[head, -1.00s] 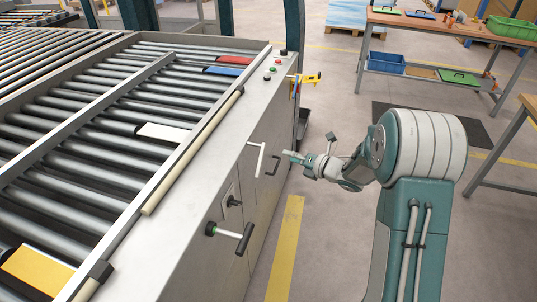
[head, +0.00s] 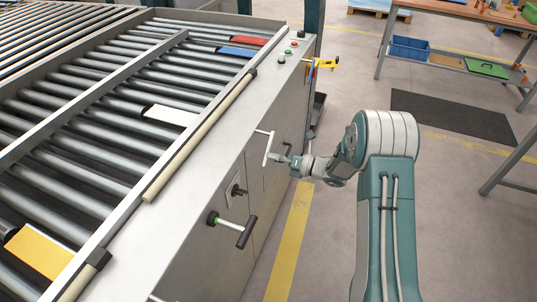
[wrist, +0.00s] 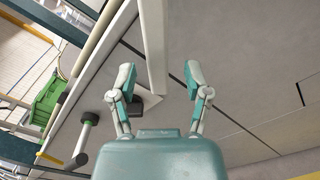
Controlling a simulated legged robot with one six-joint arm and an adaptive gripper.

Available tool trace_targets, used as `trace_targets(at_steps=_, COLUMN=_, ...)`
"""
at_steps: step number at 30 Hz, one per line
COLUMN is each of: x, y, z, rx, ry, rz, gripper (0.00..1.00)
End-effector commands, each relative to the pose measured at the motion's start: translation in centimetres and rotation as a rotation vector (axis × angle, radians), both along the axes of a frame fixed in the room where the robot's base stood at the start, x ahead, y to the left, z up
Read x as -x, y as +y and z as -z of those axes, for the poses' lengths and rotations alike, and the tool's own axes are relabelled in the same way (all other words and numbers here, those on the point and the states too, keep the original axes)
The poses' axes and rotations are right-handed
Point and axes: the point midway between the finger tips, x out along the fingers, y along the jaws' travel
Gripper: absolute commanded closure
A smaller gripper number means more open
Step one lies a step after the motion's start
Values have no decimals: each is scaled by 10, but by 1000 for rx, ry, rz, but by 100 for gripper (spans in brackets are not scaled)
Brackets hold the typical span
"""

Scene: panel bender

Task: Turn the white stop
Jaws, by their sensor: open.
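A white cranked handle (head: 267,147) sticks out from the side of the grey machine. A white flat piece (head: 170,115) lies among the rollers on top; I cannot tell which of the two is the stop. My gripper (head: 284,158) is just right of the white handle, level with its lower part. In the wrist view my gripper (wrist: 159,76) is open, fingers spread. A white bar (wrist: 155,45), likely the handle, reaches from the top edge down between the fingertips, with gaps on both sides. I see no contact.
A black T-shaped handle (head: 233,228) and a small black knob (head: 238,190) stick out nearer on the same side panel. Red (head: 245,41), blue (head: 237,52) and yellow (head: 40,252) pieces lie among the rollers. Floor right of the machine is clear around the yellow line (head: 290,245).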

Motion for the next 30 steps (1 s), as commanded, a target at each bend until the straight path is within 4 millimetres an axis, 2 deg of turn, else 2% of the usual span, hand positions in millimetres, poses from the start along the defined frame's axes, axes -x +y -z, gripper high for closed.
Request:
trace_targets(at_steps=5, x=-6, y=17, z=0, rx=1, ry=0, rz=0, gripper=37)
trace_targets(at_steps=14, x=-7, y=19, z=0, rx=1, ry=0, rz=1, gripper=37)
trace_targets(at_steps=15, x=-7, y=19, z=0, rx=1, ry=0, rz=1, gripper=55)
trace_targets(at_steps=17, x=-7, y=19, z=0, rx=1, ry=0, rz=1, gripper=82)
trace_targets(at_steps=18, x=-7, y=18, z=0, rx=1, ry=0, rz=1, gripper=100)
trace_targets(at_steps=30, x=-7, y=18, z=0, rx=-3, ry=18, rz=5, gripper=100)
